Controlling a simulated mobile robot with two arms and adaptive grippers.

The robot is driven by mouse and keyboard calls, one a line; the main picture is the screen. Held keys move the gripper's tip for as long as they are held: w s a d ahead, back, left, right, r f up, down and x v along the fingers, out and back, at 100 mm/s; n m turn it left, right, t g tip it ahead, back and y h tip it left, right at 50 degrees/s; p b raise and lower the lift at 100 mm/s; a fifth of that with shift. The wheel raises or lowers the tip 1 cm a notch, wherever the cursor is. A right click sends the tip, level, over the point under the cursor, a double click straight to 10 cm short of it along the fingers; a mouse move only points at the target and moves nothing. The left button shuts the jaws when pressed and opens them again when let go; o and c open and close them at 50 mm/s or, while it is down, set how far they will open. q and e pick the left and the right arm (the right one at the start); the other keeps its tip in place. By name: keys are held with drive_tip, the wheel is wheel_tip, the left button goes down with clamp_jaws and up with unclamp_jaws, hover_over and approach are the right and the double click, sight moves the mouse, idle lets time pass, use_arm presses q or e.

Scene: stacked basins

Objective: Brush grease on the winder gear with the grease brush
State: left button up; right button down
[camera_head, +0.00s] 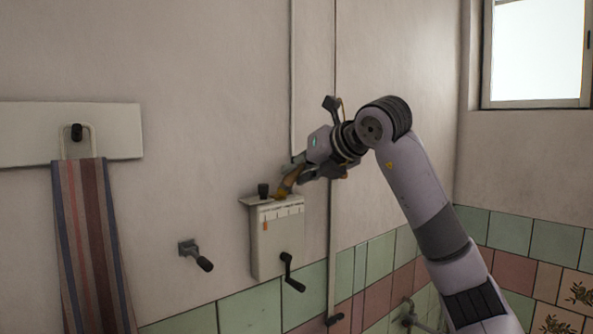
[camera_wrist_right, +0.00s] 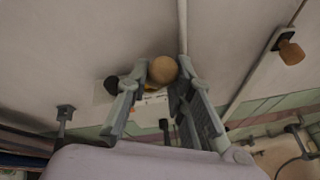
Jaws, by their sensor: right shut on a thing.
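My right gripper (camera_head: 297,173) is shut on the grease brush (camera_head: 289,183), a short tool with a brown handle. Its amber lower end is at the top of a white wall box (camera_head: 277,240), but I cannot tell whether it touches. In the right wrist view, the round tan end of the brush (camera_wrist_right: 163,68) shows between the fingertips of my right gripper (camera_wrist_right: 161,80). The box has a black crank (camera_head: 290,272) on its front and a small dark knob (camera_head: 263,190) on top. The winder gear cannot be made out clearly. My left gripper is out of view.
A dark-handled wall fitting (camera_head: 195,254) sticks out left of the box. A striped towel (camera_head: 92,240) hangs from a white board (camera_head: 30,135) at the far left. A thin pipe (camera_head: 333,235) runs down the wall just right of the box.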

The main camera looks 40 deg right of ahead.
drive_tip(key=shift+a, duration=0.2)
drive_tip(key=shift+d, duration=0.25)
idle(1.1)
wheel_tip(320, 180, up, 6)
drive_tip(key=s, duration=0.1)
drive_tip(key=shift+s, duration=0.4)
idle(0.3)
drive_tip(key=shift+f, duration=0.2)
idle(0.3)
